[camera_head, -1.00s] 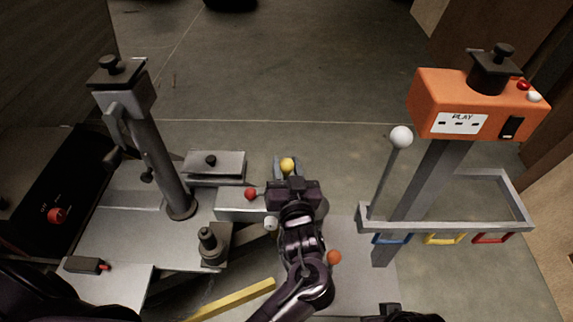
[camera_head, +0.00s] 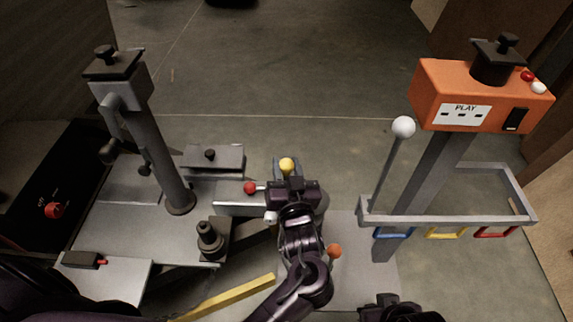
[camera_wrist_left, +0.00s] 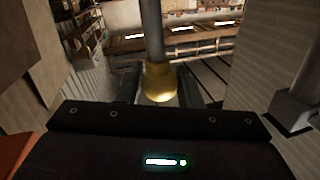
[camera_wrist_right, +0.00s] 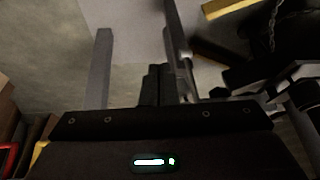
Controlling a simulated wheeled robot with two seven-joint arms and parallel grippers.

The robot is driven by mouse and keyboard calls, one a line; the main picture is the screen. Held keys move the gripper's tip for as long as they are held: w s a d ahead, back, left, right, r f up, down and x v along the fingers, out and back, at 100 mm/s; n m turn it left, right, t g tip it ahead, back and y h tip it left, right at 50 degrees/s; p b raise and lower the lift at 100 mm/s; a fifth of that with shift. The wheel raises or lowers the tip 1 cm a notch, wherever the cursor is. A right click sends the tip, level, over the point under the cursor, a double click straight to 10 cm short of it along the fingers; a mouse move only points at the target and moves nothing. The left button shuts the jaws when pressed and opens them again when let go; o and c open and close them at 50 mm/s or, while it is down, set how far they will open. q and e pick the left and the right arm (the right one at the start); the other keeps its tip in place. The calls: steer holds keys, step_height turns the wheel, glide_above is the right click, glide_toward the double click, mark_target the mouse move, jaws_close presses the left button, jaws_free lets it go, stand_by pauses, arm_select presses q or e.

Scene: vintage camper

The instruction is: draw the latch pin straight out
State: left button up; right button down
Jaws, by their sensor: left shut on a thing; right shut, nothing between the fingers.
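A yellow knob (camera_head: 286,164) shows just past my left gripper (camera_head: 289,178) in the head view. In the left wrist view the yellow knob (camera_wrist_left: 160,82) sits on a grey rod (camera_wrist_left: 153,30), between the fingers of my left gripper (camera_wrist_left: 160,85). The left gripper is shut on this knob, which I take to be the latch pin's head. Its seat is hidden behind the gripper in the head view. My right gripper (camera_wrist_right: 157,78) is shut and empty; in the head view only its dark wrist shows at the bottom edge.
A red knob (camera_head: 250,188) and a white knob (camera_head: 271,217) are close left of my left gripper. An orange knob (camera_head: 334,251) is right of my forearm. A white-topped lever (camera_head: 403,127) and an orange PLAY box (camera_head: 480,93) stand right. A grey post (camera_head: 160,150) stands left.

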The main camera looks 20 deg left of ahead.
arm_select(q)
steer(key=shift+f+b, duration=0.3)
steer(key=shift+f, duration=0.4)
arm_select(e)
steer(key=shift+s+a+f+y, duration=0.15)
steer(key=shift+a+f+y, duration=0.15)
steer(key=shift+a, duration=0.25)
arm_select(q)
steer(key=shift+f, duration=0.3)
arm_select(e)
steer(key=shift+w+a, duration=0.2)
steer(key=shift+a, duration=0.05)
arm_select(q)
steer(key=shift+f+b, duration=0.25)
steer(key=shift+b, duration=0.05)
arm_select(e)
steer(key=shift+w+a+r+t, duration=0.1)
steer(key=shift+w+r+t, duration=0.05)
steer(key=shift+t, duration=0.15)
arm_select(q)
steer(key=shift+r, duration=0.15)
arm_select(e)
steer(key=shift+r, duration=0.1)
